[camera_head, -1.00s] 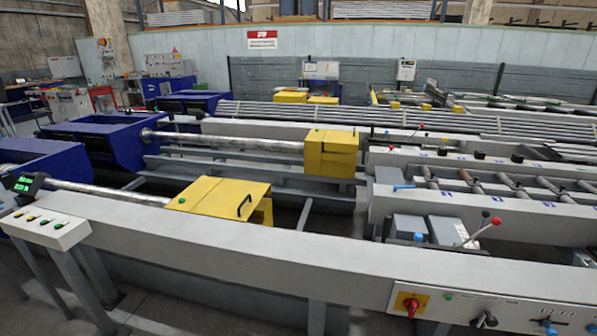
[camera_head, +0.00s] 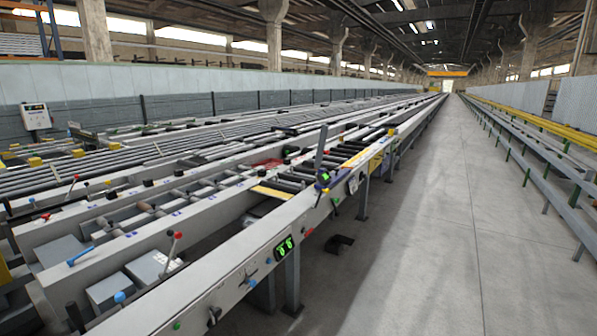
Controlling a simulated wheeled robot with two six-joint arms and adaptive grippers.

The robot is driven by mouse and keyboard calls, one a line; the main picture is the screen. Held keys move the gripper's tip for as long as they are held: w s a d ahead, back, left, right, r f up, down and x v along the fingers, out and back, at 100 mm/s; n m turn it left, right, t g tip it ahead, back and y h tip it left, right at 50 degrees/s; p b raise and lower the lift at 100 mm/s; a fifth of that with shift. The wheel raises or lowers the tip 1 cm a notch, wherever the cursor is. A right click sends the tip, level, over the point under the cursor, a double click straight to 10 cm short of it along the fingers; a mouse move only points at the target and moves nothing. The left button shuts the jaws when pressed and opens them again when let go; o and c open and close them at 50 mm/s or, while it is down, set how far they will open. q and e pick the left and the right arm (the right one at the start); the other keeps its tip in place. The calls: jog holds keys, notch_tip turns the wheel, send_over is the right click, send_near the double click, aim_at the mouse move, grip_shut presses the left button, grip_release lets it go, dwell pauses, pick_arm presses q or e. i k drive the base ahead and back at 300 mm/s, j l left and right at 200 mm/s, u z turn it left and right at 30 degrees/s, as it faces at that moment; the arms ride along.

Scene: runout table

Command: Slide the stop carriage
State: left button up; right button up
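The runout table (camera_head: 240,262) runs from the lower left into the far distance, with rollers between its long grey rails. A dark upright bar (camera_head: 321,150) with a purple part and a green knob at its foot stands at the front rail, right of the middle. I cannot tell for sure whether this is the stop carriage. Neither of my grippers is in view.
A clear concrete aisle (camera_head: 430,240) lies right of the table. Low grey racks (camera_head: 540,160) with yellow rails border its far side. A dark object (camera_head: 340,244) lies on the floor.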

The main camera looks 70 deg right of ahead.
aim_at(326, 180)
jog(key=z, duration=2.5)
jog(key=i+l+u, duration=0.25)
jog(key=i+l, duration=0.2)
jog(key=i, duration=0.55)
jog(key=i+l+u, duration=0.2)
jog(key=i+l, duration=0.45)
jog(key=i, duration=0.25)
jog(key=i+l+u, duration=0.25)
jog(key=i+l, duration=0.5)
jog(key=i, duration=0.15)
